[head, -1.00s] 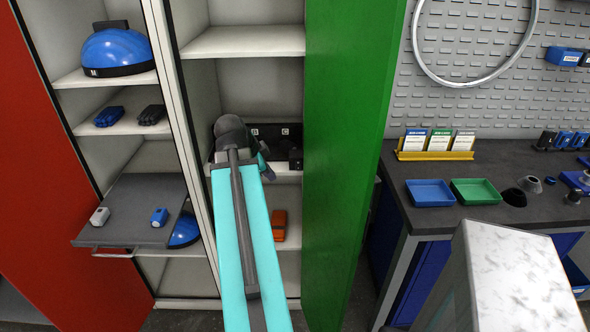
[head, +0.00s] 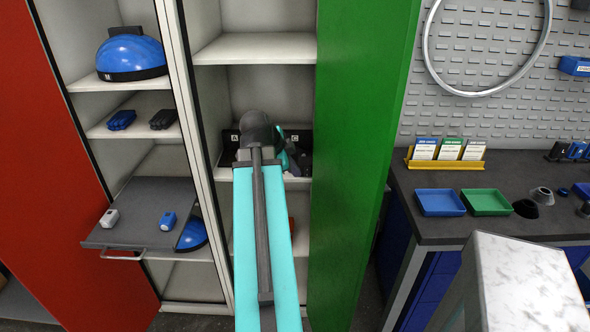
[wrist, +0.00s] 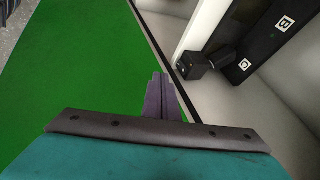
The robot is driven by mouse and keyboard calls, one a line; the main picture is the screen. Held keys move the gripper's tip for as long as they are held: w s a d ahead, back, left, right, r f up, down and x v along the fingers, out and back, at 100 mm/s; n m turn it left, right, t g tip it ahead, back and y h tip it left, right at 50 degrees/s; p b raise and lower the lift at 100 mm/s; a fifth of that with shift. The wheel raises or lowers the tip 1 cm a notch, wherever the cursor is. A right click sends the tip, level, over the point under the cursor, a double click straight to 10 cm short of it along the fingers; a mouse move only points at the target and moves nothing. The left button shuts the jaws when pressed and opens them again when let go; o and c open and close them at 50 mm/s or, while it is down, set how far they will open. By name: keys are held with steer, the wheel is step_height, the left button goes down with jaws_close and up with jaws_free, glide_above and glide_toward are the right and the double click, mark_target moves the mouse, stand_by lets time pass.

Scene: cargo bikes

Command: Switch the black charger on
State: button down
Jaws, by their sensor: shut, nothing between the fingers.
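A black panel with white letter labels stands on a middle shelf in the open cabinet. Labels A and C show in the head view, where my arm hides the middle. The wrist view shows the panel (wrist: 276,35) with labels B and C. A small black box (wrist: 194,66) and a dark block (wrist: 222,56) sit by label C; the box seems to be the black charger, but I see no clear switch or its state. My gripper (wrist: 160,77) is shut and empty, apart from the box, near the green door. In the head view my arm partly hides it.
The green door (head: 364,150) stands close on the right of the cabinet opening. A pale partition (head: 190,130) bounds it on the left. A pull-out grey tray (head: 145,222) and a blue helmet (head: 130,55) are farther left. A workbench (head: 425,190) stands right.

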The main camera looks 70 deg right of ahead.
mark_target(307, 172)
steer(key=shift+d+f+p, duration=0.85)
steer(key=shift+d+f, duration=1.15)
steer(key=shift+d, duration=0.15)
steer(key=shift+d+f+p, duration=0.85)
steer(key=shift+d+f, duration=1.1)
steer(key=shift+d, duration=0.2)
